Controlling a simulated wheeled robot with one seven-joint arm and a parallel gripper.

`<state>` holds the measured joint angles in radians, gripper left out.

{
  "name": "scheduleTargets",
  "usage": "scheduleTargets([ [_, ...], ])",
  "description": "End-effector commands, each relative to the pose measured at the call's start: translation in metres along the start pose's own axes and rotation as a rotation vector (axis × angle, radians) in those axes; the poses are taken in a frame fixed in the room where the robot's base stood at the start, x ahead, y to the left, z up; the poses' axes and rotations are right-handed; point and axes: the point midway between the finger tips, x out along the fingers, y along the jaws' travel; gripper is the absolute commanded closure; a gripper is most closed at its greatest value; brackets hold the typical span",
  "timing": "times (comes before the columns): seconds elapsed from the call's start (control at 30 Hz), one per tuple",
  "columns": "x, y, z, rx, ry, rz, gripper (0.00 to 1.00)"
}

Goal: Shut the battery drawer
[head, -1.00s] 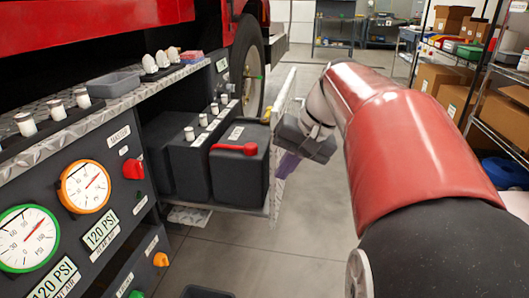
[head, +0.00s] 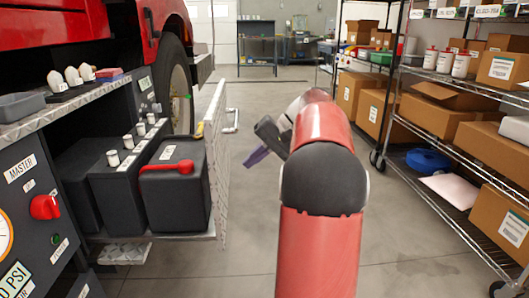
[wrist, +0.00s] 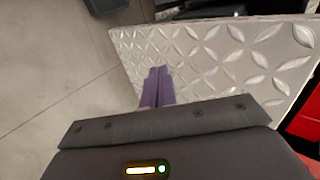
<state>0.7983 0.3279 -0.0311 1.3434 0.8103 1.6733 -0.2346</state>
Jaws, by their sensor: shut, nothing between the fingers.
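The battery drawer stands pulled out from the truck's side at the left of the head view. Its diamond-plate front panel (head: 216,150) is upright and faces right. Black batteries (head: 176,195) sit in it, the nearest with a red handle. The panel's outer face also fills much of the wrist view (wrist: 225,60). My gripper (head: 257,158) is right of the panel in the head view, with free floor showing between them. Its purple fingers (wrist: 157,86) are shut together and empty, pointing toward the panel. Whether they touch it cannot be told from the wrist view.
A wire shelf (head: 455,130) with cardboard boxes stands along the right. The truck's wheel (head: 178,85) is behind the drawer. Open grey floor (head: 245,230) lies between the drawer and the shelf. A red master knob (head: 44,207) is at the left.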

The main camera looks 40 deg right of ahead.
Motion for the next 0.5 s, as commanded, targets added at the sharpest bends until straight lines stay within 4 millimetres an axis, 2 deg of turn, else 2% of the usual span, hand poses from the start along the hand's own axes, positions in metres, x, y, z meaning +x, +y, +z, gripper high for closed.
scheduleTargets([
  [0.03,0.013,0.001,0.001,-0.001,-0.002,0.000,1.00],
  [0.13,0.032,-0.001,0.001,-0.001,-0.003,0.000,1.00],
  [0.3,0.047,-0.019,0.000,-0.002,-0.001,0.001,1.00],
  [0.5,0.054,-0.027,0.000,0.000,0.001,0.001,1.00],
])
